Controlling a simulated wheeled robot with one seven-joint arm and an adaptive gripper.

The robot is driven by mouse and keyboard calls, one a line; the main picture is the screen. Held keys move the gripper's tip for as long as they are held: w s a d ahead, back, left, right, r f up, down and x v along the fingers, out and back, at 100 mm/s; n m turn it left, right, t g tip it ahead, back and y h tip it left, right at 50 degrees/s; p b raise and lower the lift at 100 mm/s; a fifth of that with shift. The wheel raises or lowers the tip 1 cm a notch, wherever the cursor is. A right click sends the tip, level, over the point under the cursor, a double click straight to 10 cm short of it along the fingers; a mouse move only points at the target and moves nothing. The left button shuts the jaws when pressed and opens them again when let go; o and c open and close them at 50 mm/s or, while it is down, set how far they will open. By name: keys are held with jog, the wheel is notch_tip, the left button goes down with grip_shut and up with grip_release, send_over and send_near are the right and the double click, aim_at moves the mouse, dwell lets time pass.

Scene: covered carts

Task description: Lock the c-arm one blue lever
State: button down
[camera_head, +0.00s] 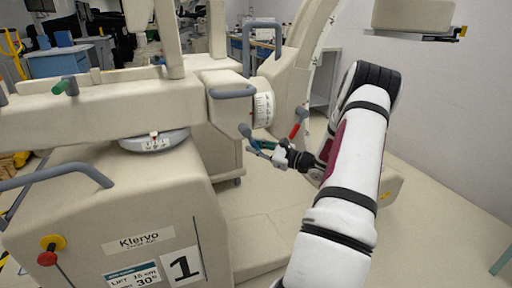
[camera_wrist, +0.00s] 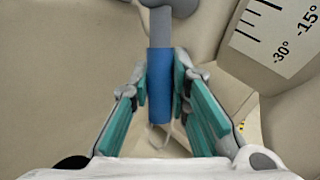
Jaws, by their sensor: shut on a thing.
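The c-arm one cart (camera_head: 120,240) fills the left of the head view and bears a large "1". Its blue lever (camera_wrist: 160,85) hangs from a grey stem in the wrist view, with its blue sleeve between the teal finger pads. In the head view the blue lever (camera_head: 246,131) shows at the fingertips, partly hidden. My gripper (camera_head: 262,147) is shut on the blue sleeve; the left pad sits close against it, while the right pad looks slightly angled. It also shows in the wrist view (camera_wrist: 163,90).
A red lever (camera_head: 295,130) stands just right of my gripper. A green-tipped lever (camera_head: 68,87) is at the left. A white angle scale (camera_head: 263,108) is above the gripper. A grey handle (camera_head: 262,26) rises behind. Floor (camera_head: 425,225) at the right is clear.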

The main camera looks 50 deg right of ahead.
jog(key=w+a+m+t+h+p, duration=0.3)
jog(key=a+m+t+h, duration=0.2)
jog(key=m, duration=0.8)
jog(key=shift+w+a+m+t+h+p, duration=0.3)
jog(key=shift+a+t+h+p, duration=0.1)
jog(key=shift+a+h, duration=0.15)
jog(key=shift+r+h, duration=0.1)
jog(key=shift+h, duration=0.15)
jog(key=c, duration=1.8)
grip_release()
jog(key=v, duration=1.2)
